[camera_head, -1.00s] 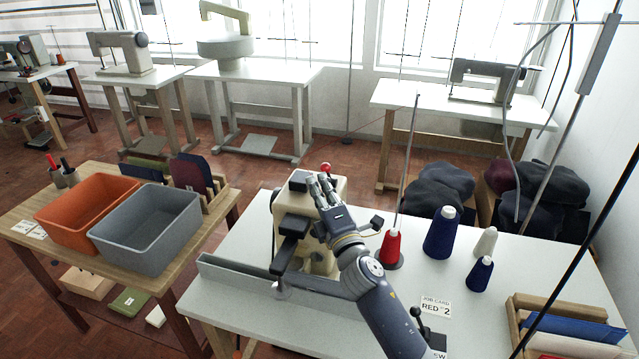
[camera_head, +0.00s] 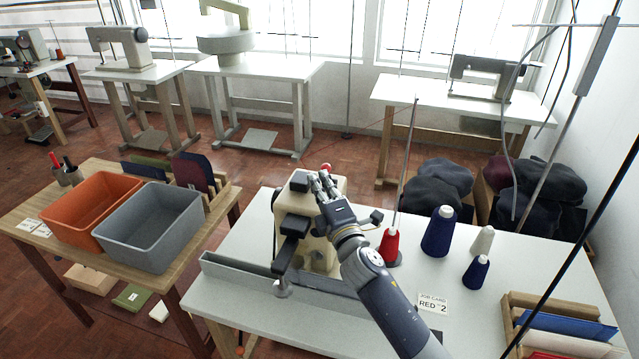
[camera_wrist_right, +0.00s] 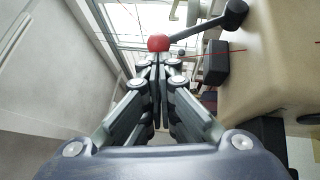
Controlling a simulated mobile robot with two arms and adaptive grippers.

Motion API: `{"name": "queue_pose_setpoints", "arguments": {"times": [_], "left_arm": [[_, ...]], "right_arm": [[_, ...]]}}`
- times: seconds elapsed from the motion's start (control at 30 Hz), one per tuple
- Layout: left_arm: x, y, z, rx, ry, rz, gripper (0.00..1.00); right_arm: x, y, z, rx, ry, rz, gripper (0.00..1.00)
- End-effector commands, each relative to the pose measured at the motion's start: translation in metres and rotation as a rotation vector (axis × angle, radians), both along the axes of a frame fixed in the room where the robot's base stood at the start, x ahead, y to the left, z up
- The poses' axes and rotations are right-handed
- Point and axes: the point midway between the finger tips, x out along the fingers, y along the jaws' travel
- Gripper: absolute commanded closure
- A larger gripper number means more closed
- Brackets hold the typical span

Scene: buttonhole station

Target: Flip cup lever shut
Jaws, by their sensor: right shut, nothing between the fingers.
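The cup lever shows in the right wrist view as a dark arm (camera_wrist_right: 197,29) with a red ball knob (camera_wrist_right: 158,43). It runs from a black round end near the machine's pale body. In the head view, the red knob (camera_head: 326,167) peeks out behind my right gripper (camera_head: 321,177), partly hidden by its fingers. My right gripper is shut and empty. Its fingertips (camera_wrist_right: 158,60) are right at the knob in the wrist view; I cannot tell whether they touch. The cream buttonhole machine (camera_head: 318,255) stands on the white table, partly covered by my right arm. My left gripper is out of view.
Red (camera_head: 391,245) and navy (camera_head: 439,232) thread cones stand right of the machine, near a thin upright rod (camera_head: 407,165). A job card (camera_head: 432,303) lies in front. Grey (camera_head: 150,245) and orange (camera_head: 85,225) bins sit on the left wooden table.

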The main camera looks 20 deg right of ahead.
Motion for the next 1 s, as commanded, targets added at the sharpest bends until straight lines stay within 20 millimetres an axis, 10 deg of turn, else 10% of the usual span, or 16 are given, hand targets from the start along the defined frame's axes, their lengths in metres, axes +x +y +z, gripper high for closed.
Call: {"name": "queue_pose_setpoints", "arguments": {"times": [1.0], "left_arm": [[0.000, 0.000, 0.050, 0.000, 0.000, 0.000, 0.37]], "right_arm": [[0.054, -0.036, 0.048, 0.022, 0.034, 0.001, 1.00]]}}
